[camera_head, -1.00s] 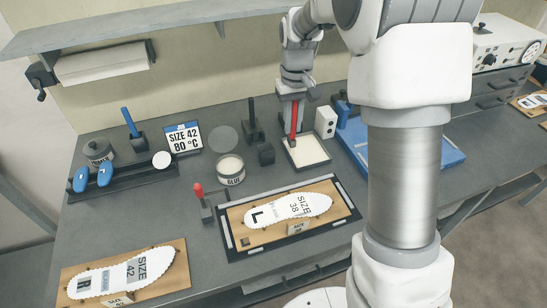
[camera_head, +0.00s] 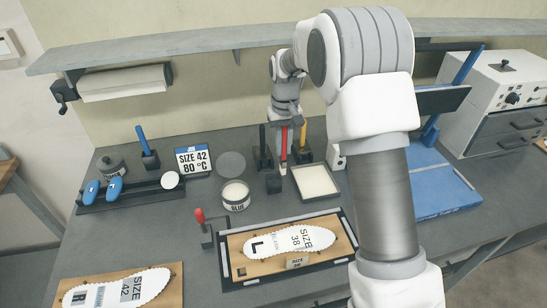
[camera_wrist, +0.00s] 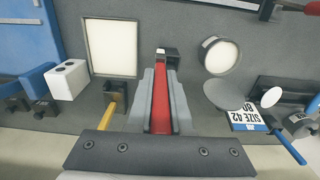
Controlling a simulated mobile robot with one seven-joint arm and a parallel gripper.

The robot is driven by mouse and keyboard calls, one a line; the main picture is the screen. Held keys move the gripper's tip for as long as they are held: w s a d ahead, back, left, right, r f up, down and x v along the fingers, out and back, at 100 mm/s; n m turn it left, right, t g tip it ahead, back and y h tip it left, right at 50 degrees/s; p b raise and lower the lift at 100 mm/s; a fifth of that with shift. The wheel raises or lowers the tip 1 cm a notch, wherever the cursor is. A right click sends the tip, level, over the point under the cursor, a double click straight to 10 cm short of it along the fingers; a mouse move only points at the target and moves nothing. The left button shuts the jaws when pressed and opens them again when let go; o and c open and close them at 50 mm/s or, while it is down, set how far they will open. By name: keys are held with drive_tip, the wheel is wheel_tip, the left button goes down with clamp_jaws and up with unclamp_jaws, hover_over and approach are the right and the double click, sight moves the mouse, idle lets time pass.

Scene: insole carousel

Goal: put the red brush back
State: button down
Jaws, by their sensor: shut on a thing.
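The red brush (camera_head: 284,138) is upright in my gripper (camera_head: 284,124), its pale tip pointing down left of the white pad tray (camera_head: 316,182). In the wrist view the red handle (camera_wrist: 161,108) lies between both fingers, its tip beside a small black block (camera_wrist: 171,60). That block (camera_head: 273,183) stands just in front of the brush in the head view. The brush hangs between a dark-handled brush in a black holder (camera_head: 262,161) and a yellow-handled brush (camera_head: 303,138) in another. Whether the tip touches anything cannot be told.
A glue tin (camera_head: 235,196) and grey disc (camera_head: 231,164) stand left of the block. A white box (camera_head: 337,157) and blue press (camera_head: 437,190) are to the right. The insole board (camera_head: 240,270) and red-knobbed lever (camera_head: 199,215) are in front. A shelf (camera_head: 200,49) runs above.

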wheel_tip(320, 180, down, 6)
drive_tip(key=w+a, duration=0.2)
drive_tip(key=shift+w+a+p, duration=0.2)
drive_tip(key=shift+a+p, duration=0.15)
drive_tip(key=shift+p, duration=0.1)
drive_tip(key=shift+f, duration=0.1)
drive_tip(key=shift+f+b, duration=0.45)
drive_tip(key=shift+f, duration=0.15)
drive_tip(key=c, duration=0.8)
unclamp_jaws()
drive_tip(key=shift+c, duration=0.2)
drive_tip(key=shift+r, duration=0.15)
